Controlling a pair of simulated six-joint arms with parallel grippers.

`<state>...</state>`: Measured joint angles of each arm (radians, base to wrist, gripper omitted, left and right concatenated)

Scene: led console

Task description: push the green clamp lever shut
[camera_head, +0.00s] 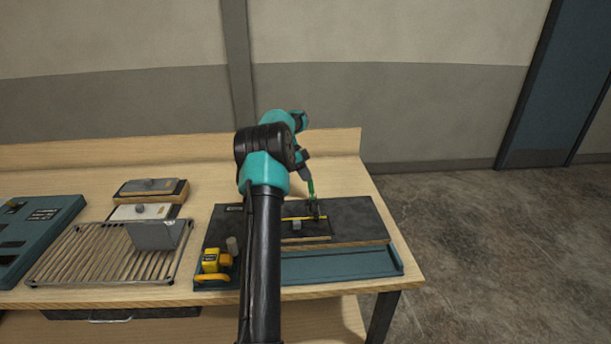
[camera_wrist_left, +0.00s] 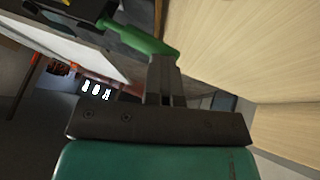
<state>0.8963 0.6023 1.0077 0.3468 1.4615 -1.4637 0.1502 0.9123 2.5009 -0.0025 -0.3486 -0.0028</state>
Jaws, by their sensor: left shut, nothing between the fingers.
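The green clamp lever (camera_head: 311,189) stands up from the dark console (camera_head: 350,222) on the bench, in the head view. It also shows in the left wrist view as a green handle (camera_wrist_left: 150,42) slanting from upper left towards my fingers. My left gripper (camera_head: 306,172) is shut and empty, with its tips at the upper end of the lever. In the left wrist view the gripper (camera_wrist_left: 162,75) appears touching or very near the handle end; exact contact is hard to tell. My right gripper is in neither view.
A yellow device (camera_head: 213,262) stands on the console's left front. The bench's right edge is just beyond the console. My left arm hides part of the console.

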